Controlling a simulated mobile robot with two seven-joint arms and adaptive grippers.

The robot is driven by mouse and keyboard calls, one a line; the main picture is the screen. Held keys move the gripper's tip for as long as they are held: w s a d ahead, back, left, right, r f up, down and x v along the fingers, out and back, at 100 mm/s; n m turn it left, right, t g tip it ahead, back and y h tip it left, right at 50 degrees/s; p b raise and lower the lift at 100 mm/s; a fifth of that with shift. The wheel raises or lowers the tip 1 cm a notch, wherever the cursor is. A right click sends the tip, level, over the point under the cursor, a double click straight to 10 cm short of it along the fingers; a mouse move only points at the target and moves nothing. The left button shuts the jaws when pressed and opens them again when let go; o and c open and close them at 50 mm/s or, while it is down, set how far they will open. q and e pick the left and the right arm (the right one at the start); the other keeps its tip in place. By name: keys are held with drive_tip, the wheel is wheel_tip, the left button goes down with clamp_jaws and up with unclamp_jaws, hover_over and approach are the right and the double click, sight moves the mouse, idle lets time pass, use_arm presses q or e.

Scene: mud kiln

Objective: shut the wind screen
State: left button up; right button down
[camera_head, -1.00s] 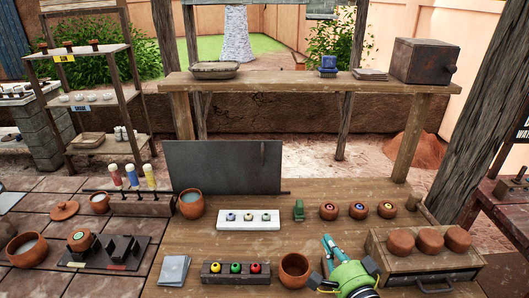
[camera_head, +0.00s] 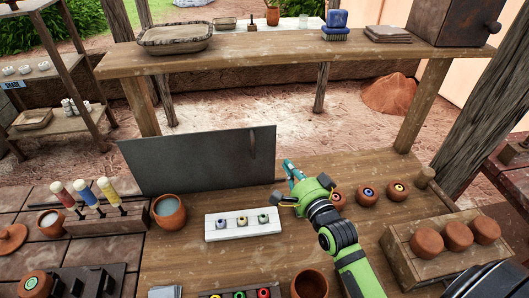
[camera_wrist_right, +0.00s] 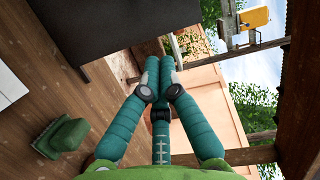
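The wind screen (camera_head: 190,162) is a dark grey upright panel along the back of the wooden table, with a vertical handle (camera_head: 253,146) near its right end. The panel also shows at the top left of the right wrist view (camera_wrist_right: 110,25). My right gripper (camera_head: 289,166), green with teal fingers, is just right of the panel's right end in the head view, apart from the handle. In the right wrist view (camera_wrist_right: 160,68) its fingertips are together with nothing seen between them. My left gripper is not in view.
A white board (camera_head: 243,226) with small glazed pieces lies in front of the panel, beside a clay cup (camera_head: 169,212). Clay pots (camera_head: 367,192) stand right of my gripper. A green block (camera_wrist_right: 62,138) is near it. A raised shelf (camera_head: 290,49) spans behind.

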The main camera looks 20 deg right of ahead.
sight(259, 146)
drive_tip(key=w+p, duration=0.1)
drive_tip(key=w, duration=0.5)
drive_tip(key=shift+w+f, duration=0.1)
drive_tip(key=shift+w, duration=0.05)
drive_tip(key=a, duration=0.1)
drive_tip(key=a+p, duration=0.1)
drive_tip(key=w+a, duration=0.1)
drive_tip(key=shift+f, duration=0.35)
drive_tip(key=shift+a, duration=0.4)
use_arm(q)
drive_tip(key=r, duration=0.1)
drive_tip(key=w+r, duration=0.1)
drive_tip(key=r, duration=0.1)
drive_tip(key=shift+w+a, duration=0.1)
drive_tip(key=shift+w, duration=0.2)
use_arm(e)
drive_tip(key=shift+w+f, duration=0.1)
drive_tip(key=shift+f, duration=0.05)
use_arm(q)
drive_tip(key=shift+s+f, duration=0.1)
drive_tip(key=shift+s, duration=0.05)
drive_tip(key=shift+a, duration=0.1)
